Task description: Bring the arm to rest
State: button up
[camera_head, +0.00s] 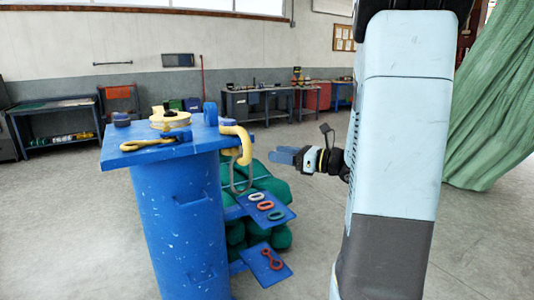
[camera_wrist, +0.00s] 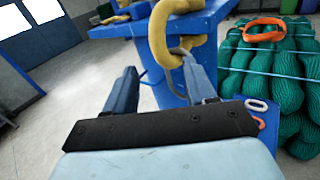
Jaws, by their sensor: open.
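My gripper (camera_head: 284,155) is held out in mid-air to the right of the blue stand (camera_head: 180,225), level with its upper part. In the wrist view my gripper (camera_wrist: 160,68) has its two blue fingers spread apart, with nothing seen between them. A yellow hook (camera_head: 243,145) hangs at the stand's right edge with a grey ring (camera_head: 240,178) below it. In the wrist view the yellow hook (camera_wrist: 165,38) is just beyond the fingers; the grey ring is partly hidden by the right finger, and I cannot tell whether they touch.
Blue shelves on the stand carry coloured links (camera_head: 265,206) and a red shackle piece (camera_head: 271,260). Green net bundles (camera_head: 270,185) are stacked behind. A yellow hook (camera_head: 150,142) lies on the stand's top. A green net (camera_head: 490,120) hangs at right. Open floor lies behind my gripper.

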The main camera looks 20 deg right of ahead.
jog(key=shift+v, duration=0.85)
jog(key=s+a+n+g+h, duration=0.3)
jog(key=s+a+n+g, duration=0.7)
jog(key=s+a+n, duration=0.35)
jog(key=s+d+r+n+t+h, duration=0.2)
jog(key=s+n+h, duration=0.6)
jog(key=n, duration=0.6)
jog(key=shift+d+r+t+h, duration=0.15)
jog(key=shift+d+t+h, duration=0.15)
jog(key=shift+d+h, duration=0.45)
dwell(0.5)
